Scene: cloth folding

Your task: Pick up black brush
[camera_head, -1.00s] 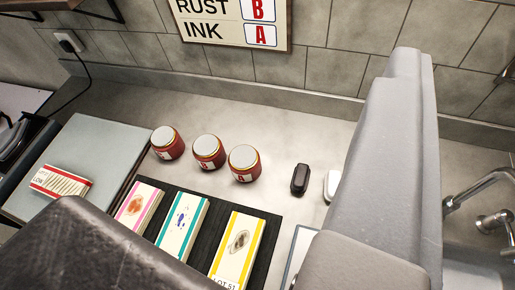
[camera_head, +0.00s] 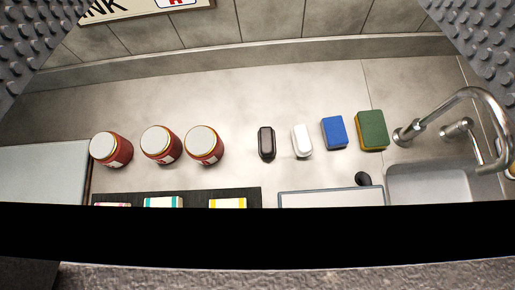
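The black brush (camera_head: 266,143) is a small dark oblong piece lying on the grey counter. It sits right of three red jars and left of a similar white brush (camera_head: 301,140), with a narrow gap between the two. My gripper (camera_head: 257,42) shows as two grey textured finger pads in the top left and top right corners, wide apart. Nothing is between them, and neither touches the black brush. A black band and a grey textured strip hide the bottom of the view.
The three red jars (camera_head: 161,145) stand left of the brush. A blue sponge (camera_head: 334,132), a green-yellow sponge (camera_head: 371,130), a faucet (camera_head: 460,98) and a sink (camera_head: 425,182) are to the right. A black mat (camera_head: 225,193) with cards and a pale tray (camera_head: 330,199) lie in front.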

